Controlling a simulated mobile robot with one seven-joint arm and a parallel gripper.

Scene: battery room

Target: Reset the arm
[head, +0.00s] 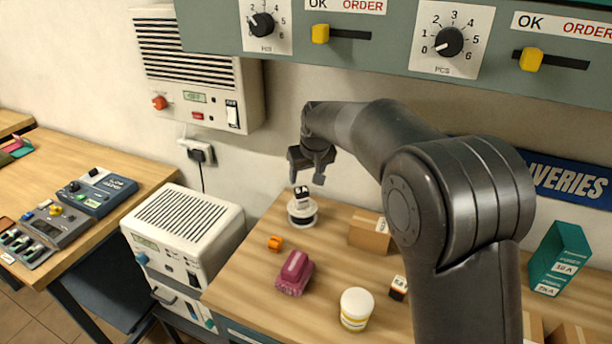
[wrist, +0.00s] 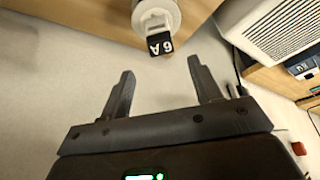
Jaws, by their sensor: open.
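My arm reaches out over the wooden bench, bent at its elbow. My gripper (head: 308,179) hangs above the back left of the bench in the head view. Its fingers stand apart with nothing between them, and they also show spread in the wrist view (wrist: 162,72). A white round device (head: 302,211) with a black-and-white top piece stands on the bench just below the gripper. In the wrist view the white device (wrist: 157,14) has a black block (wrist: 160,43) marked 6A, beyond the fingertips. I see no contact between them.
The bench holds an orange piece (head: 275,243), a magenta block (head: 294,273), a white tub (head: 356,308), a small black-and-white block (head: 398,288), a cardboard box (head: 368,230) and a teal file box (head: 559,258). A grey panel (head: 394,49) overhangs the back. A white unit (head: 185,235) stands left.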

